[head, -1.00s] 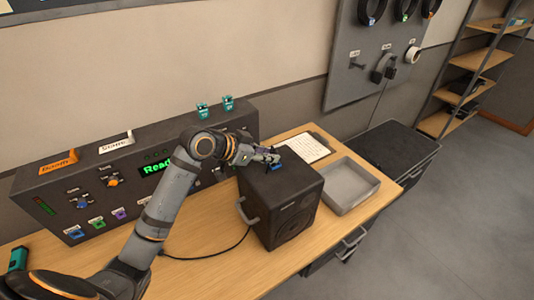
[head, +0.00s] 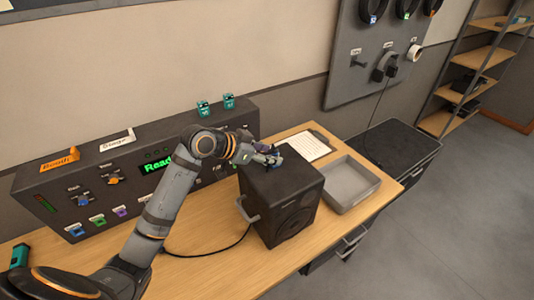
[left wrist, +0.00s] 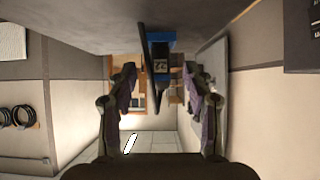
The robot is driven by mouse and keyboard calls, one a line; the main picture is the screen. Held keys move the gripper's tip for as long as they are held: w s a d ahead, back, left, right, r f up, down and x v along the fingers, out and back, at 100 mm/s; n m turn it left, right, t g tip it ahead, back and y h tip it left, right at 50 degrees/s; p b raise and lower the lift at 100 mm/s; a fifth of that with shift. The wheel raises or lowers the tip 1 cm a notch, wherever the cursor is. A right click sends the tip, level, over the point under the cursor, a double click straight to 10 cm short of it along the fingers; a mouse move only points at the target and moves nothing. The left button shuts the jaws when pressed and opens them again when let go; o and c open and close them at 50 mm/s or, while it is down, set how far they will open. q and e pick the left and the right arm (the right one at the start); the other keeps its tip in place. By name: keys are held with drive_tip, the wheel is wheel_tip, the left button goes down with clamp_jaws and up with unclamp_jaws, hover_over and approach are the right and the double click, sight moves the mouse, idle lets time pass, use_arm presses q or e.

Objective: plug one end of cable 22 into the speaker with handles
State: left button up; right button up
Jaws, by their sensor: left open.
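The dark speaker (head: 290,195) stands on the wooden table with a grey handle (head: 247,212) on its left side. My left gripper (head: 272,158) is open just above the back of the speaker's top. In the left wrist view, a blue piece with a dark front (left wrist: 160,52) lies beyond and between the two open fingers (left wrist: 161,95), with no finger visibly touching it. A thin dark strip runs beside it; I cannot tell whether it is cable. A black cable (head: 215,257) lies on the table and runs to the speaker's left side. No number 22 is readable. My right gripper is out of view.
A clipboard (head: 307,145) and an empty grey tray (head: 350,183) are beside the speaker. A dark case (head: 400,143) stands past the table's right end. The front table is mostly clear.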

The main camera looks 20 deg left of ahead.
use_arm(q)
drive_tip(key=v, duration=0.6)
drive_tip(key=shift+s+a, duration=0.1)
drive_tip(key=shift+a, duration=0.15)
drive_tip(key=shift+s+a+r, duration=0.15)
drive_tip(key=shift+s+r, duration=0.2)
drive_tip(key=shift+s, duration=0.1)
